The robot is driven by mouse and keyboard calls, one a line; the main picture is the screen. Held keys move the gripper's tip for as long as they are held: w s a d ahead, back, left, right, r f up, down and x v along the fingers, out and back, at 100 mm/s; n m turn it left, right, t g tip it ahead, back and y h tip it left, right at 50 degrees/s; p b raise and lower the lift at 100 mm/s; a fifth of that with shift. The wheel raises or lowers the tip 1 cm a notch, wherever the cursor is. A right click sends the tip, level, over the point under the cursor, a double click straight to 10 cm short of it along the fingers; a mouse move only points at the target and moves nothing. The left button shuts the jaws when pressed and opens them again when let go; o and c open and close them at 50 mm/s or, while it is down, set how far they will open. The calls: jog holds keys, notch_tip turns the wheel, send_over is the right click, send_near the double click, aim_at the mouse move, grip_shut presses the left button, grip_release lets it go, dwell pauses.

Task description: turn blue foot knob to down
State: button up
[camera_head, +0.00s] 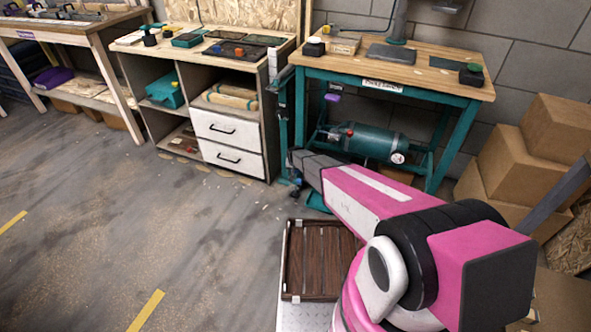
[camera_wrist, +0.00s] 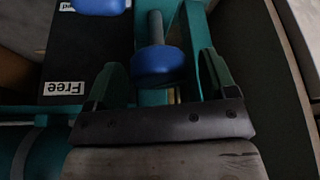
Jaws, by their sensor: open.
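In the wrist view a rounded blue knob (camera_wrist: 158,65) on a grey stem shows between the two green fingers of my gripper (camera_wrist: 160,78). The fingers stand apart, one on each side of the knob, and I cannot tell whether either touches it. A second blue part (camera_wrist: 98,4) is cut off by the top edge, above a black plate (camera_wrist: 85,45) with a white label reading "Free" (camera_wrist: 65,87). Another label is partly hidden. I cannot tell which blue part is the foot knob. In the head view my gripper is low beside the teal-framed workbench (camera_head: 320,75), its fingers too small to judge.
A green tank (camera_head: 365,142) lies on the bench's lower shelf. A cabinet with white drawers (camera_head: 232,145) stands to the left. Cardboard boxes (camera_head: 555,135) are stacked at the right. A brown slatted crate (camera_head: 293,265) is beside my arm. The floor at left is clear.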

jog(key=c, duration=0.9)
jog(key=shift+m+g+h, duration=0.15)
jog(key=shift+m+h, duration=0.4)
jog(key=shift+m, duration=1)
jog(key=shift+m+g+h, duration=0.15)
jog(key=shift+m+h, duration=0.4)
jog(key=shift+m, duration=1)
jog(key=o, duration=0.9)
